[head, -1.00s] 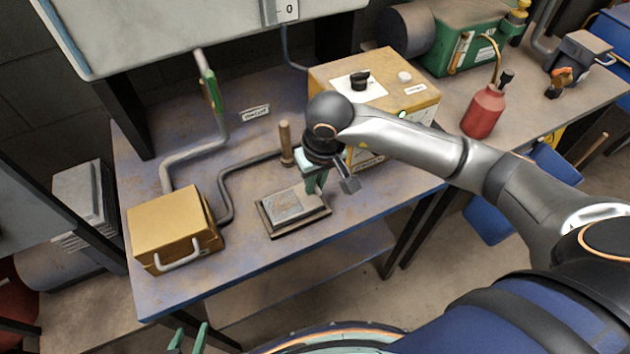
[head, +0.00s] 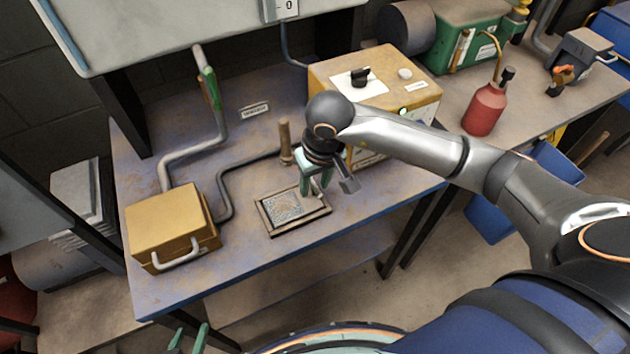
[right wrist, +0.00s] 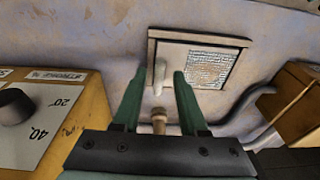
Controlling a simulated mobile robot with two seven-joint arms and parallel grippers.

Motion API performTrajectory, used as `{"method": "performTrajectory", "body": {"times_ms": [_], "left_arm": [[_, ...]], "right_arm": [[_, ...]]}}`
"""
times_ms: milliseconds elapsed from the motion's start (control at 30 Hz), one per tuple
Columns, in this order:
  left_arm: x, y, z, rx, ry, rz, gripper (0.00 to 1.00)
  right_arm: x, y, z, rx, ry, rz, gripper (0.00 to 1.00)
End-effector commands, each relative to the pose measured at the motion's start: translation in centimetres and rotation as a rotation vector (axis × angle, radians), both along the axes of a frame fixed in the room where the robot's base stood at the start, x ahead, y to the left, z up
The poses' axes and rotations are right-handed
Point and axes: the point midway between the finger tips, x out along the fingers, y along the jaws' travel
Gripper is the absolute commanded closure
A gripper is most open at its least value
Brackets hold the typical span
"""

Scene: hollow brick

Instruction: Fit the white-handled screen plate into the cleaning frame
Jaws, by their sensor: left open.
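The cleaning frame (head: 268,222) is a shallow brown-rimmed tray on the bench. The screen plate (head: 288,206), with a grey speckled mesh, lies inside its rim and looks level. I cannot tell whether it is fully flush. In the right wrist view the mesh (right wrist: 207,68) fills the right part of the frame (right wrist: 200,38). The plate's white handle (right wrist: 158,75) stands up between the fingers of my right gripper (right wrist: 157,85). Those fingers are apart, with gaps on both sides of the handle. My left gripper (head: 188,338) is open and empty at the bottom edge, away from the bench.
A wooden-handled upright tool (head: 286,142) stands behind the frame. A yellow box with a grey handle (head: 172,228) is at the left, joined to pipes. A yellow control box (head: 385,80) is at the back right. Bare bench lies left and in front of the frame.

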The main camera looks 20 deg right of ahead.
Motion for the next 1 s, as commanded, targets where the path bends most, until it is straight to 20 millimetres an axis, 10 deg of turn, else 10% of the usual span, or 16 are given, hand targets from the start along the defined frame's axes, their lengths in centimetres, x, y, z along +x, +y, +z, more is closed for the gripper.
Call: {"method": "performTrajectory", "body": {"times_ms": [433, 1000], "left_arm": [[0.0, 0.0, -0.1, 0.000, 0.000, 0.000, 0.50], [0.0, 0.0, -0.4, 0.000, 0.001, 0.000, 0.50]], "right_arm": [[-0.1, 0.0, 1.1, 0.000, -0.003, 0.000, 0.51], [-1.7, -0.4, 11.5, 0.000, -0.003, 0.000, 0.51]]}}
